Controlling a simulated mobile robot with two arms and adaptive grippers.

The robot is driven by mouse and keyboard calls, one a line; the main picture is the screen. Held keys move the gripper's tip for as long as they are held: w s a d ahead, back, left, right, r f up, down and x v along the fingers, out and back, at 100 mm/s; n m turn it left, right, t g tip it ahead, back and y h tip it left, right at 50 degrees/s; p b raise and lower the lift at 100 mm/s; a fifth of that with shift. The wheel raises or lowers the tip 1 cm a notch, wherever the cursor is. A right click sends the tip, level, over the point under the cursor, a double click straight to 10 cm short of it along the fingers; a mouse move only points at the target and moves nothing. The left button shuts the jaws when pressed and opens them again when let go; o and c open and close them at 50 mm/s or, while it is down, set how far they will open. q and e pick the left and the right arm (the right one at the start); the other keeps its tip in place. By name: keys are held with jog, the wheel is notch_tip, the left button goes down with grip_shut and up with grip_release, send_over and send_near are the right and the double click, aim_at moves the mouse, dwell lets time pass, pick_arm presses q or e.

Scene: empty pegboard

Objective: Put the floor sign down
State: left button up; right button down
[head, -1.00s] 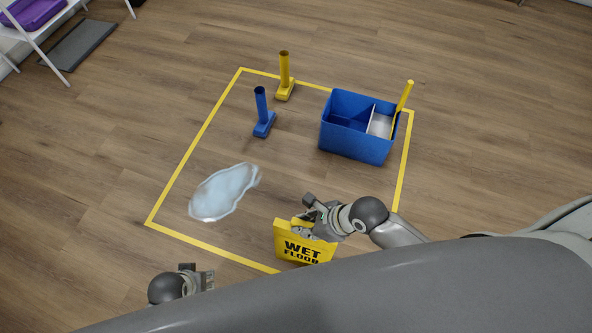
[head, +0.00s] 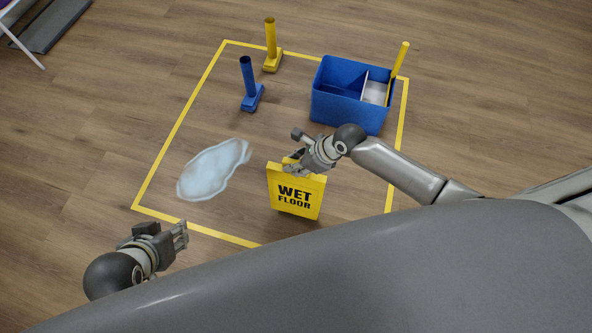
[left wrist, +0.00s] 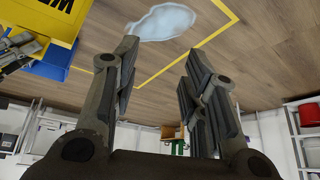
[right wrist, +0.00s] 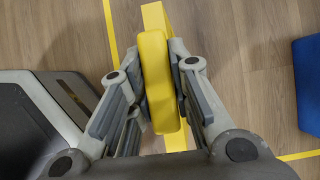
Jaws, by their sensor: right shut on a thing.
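The yellow floor sign (head: 296,192), with "WET FLOOR" in black, hangs upright from my right gripper (head: 296,163). In the right wrist view, the two fingers of my right gripper (right wrist: 160,90) are closed on the sign's yellow top part (right wrist: 155,75). Whether the sign's lower edge touches the floor cannot be told. A pale puddle (head: 213,170) lies on the floor to the left of the sign. My left gripper (head: 180,236) is open and empty near the tape's lower left; its spread fingers show in the left wrist view (left wrist: 158,75), where part of the sign (left wrist: 45,30) is at upper left.
A yellow tape outline (head: 180,128) surrounds the puddle and sign. Bare floor lies between puddle and bucket.

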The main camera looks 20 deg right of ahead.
jog(key=shift+w+f, duration=0.3)
jog(key=shift+w, duration=0.05)
jog(key=shift+w+d+f+b, duration=0.1)
jog(key=shift+w+f+b, duration=0.1)
jog(key=shift+f+b, duration=1.25)
jog(key=shift+f, duration=0.25)
pick_arm(q)
jog(key=w+d+r+t+h, duration=0.2)
jog(key=w+d+r+t, duration=0.2)
jog(key=w+r+t, duration=0.4)
jog(key=w+r, duration=0.2)
jog(key=w, duration=0.1)
jog(key=shift+w+d+r+m+t, duration=0.2)
jog(key=shift+w+d+m+t, duration=0.05)
jog(key=shift+d+m+t, duration=0.05)
pick_arm(e)
jog(key=c, duration=1.3)
grip_release()
jog(key=shift+f, duration=0.15)
